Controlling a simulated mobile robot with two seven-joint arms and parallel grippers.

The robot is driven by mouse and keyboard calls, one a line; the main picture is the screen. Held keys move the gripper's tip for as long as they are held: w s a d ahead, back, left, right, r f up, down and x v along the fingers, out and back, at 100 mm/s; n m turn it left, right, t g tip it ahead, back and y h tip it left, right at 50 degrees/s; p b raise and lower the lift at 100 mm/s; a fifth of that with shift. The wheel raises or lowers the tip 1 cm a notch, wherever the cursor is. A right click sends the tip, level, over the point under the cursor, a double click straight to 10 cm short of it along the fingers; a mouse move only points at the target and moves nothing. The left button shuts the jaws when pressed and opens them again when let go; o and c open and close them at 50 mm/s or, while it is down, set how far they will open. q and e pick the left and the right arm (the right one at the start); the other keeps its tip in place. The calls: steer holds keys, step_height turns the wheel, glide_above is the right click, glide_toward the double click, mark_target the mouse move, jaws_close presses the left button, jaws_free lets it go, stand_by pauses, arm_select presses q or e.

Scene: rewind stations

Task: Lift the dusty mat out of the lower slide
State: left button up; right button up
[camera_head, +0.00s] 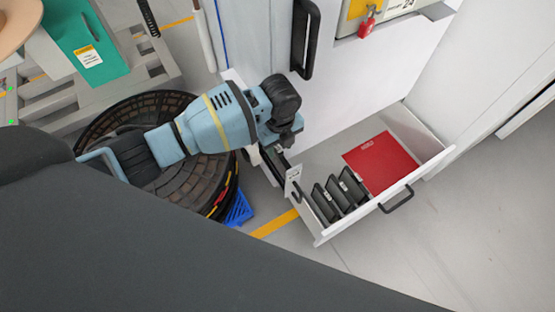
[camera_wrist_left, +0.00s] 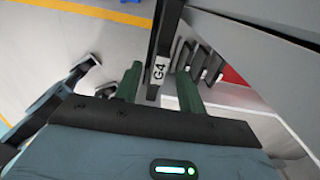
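The white lower slide (camera_head: 323,238) is pulled out of the white cabinet at the right. Inside it a flat red sheet (camera_head: 381,162) lies at the right, and several dark upright pieces with small white labels (camera_head: 337,192) stand at the left. I cannot tell which of these is the dusty mat. My left gripper (camera_wrist_left: 159,82) is at the slide's left end, beside the upright pieces. Its green fingers stand apart around a dark narrow piece labelled G4 (camera_wrist_left: 158,72), with slim gaps seemingly showing on both sides. The red sheet shows only partly in the left wrist view (camera_wrist_left: 234,76). My right gripper is not in view.
The slide has a dark handle (camera_head: 397,201) on its front. A round brown-black stack (camera_head: 215,180) stands under my left arm, beside a blue crate (camera_head: 238,209). The cabinet door (camera_head: 255,35) has a black handle. Grey floor is clear in front of the slide.

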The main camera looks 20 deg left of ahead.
mark_target(277, 154)
arm_select(q)
steer(key=f, duration=0.1)
steer(key=f+b, duration=0.1)
steer(key=f, duration=0.3)
steer(key=shift+w+a+f, duration=0.1)
steer(key=shift+w+a, duration=0.05)
steer(key=shift+a, duration=0.15)
steer(key=shift+c, duration=0.3)
jaws_close()
